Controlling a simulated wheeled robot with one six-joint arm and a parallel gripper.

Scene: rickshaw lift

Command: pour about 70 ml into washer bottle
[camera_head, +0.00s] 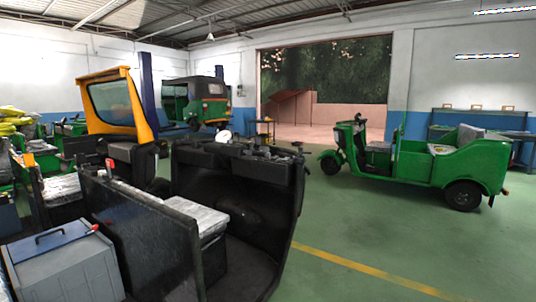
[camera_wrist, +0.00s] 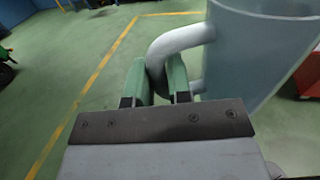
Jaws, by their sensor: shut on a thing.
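In the wrist view my gripper (camera_wrist: 160,78) has two green fingers shut on the curved pale handle of a jug (camera_wrist: 250,60). The jug is large, pale blue-grey and translucent, at the upper right of that view. I cannot tell how much liquid is inside. My gripper and the jug do not show in the head view. I cannot make out the washer bottle in either view.
In the head view an open black vehicle body (camera_head: 240,180) fills the near middle. A grey box with a blue lid (camera_head: 65,265) stands at the lower left. A green three-wheeler (camera_head: 430,170) stands at the right. The green floor (camera_head: 370,235) between them is clear.

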